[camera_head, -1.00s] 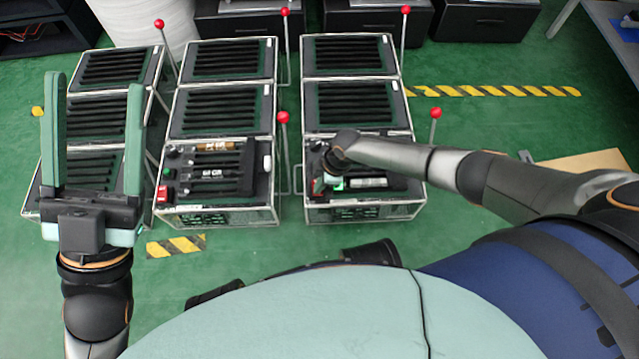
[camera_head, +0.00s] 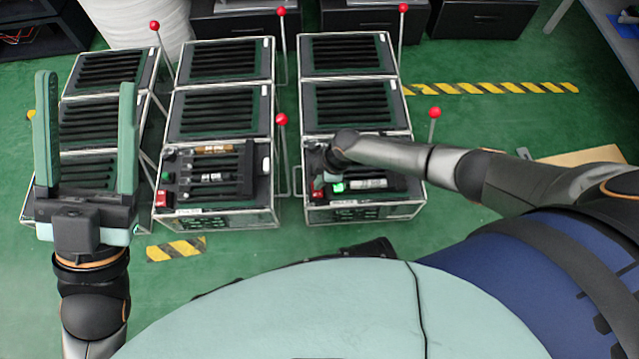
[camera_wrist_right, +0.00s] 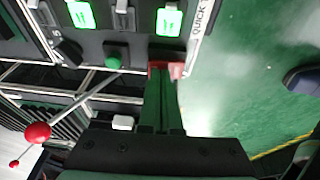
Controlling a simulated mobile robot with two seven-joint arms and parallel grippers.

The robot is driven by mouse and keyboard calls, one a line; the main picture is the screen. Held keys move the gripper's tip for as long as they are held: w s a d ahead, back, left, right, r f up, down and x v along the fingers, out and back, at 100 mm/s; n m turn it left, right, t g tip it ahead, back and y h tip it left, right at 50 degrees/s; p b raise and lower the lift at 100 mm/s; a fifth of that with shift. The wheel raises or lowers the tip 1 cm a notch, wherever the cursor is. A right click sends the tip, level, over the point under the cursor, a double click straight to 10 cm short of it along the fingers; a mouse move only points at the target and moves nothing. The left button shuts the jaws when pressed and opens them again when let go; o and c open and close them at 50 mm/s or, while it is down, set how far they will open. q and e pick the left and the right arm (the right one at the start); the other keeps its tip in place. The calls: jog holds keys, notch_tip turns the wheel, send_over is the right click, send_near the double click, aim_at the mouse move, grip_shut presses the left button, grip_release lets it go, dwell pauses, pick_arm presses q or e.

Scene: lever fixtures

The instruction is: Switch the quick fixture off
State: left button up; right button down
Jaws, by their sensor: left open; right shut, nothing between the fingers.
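The quick fixture (camera_head: 363,212) is the front box of the right column; the label "QUICK" (camera_wrist_right: 204,15) shows in the right wrist view. Its red switch (camera_head: 319,195) sits at the front left corner, by a lit green indicator (camera_head: 338,187). In the right wrist view the shut, empty fingers of my right gripper (camera_wrist_right: 160,75) reach the red switch (camera_wrist_right: 177,70). They look touching or nearly so; I cannot tell which. Part of the panel is hidden by my right wrist in the head view. My left gripper (camera_head: 86,95) is open, empty and raised at the left.
A similar front fixture (camera_head: 215,220) with its own red switch (camera_head: 161,197) stands to the left. Red-knobbed levers (camera_head: 281,119) rise beside the boxes, one close to the quick fixture's left.

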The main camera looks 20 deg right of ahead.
jog(key=shift+s, duration=0.1)
jog(key=shift+r+p, duration=0.45)
jog(key=r+p, duration=0.2)
jog(key=p, duration=0.1)
jog(key=r+p, duration=0.1)
jog(key=r, duration=0.1)
jog(key=shift+s+a+r+p, duration=0.1)
jog(key=shift+s+p, duration=0.15)
jog(key=shift+p, duration=0.15)
pick_arm(q)
notch_tip(320, 180, up, 12)
jog(key=p, duration=0.5)
jog(key=shift+a+t, duration=0.35)
jog(key=shift+t, duration=0.05)
pick_arm(e)
jog(key=s+v, duration=0.1)
jog(key=v, duration=0.8)
pick_arm(q)
jog(key=shift+w+f, duration=0.1)
jog(key=shift+f, duration=0.05)
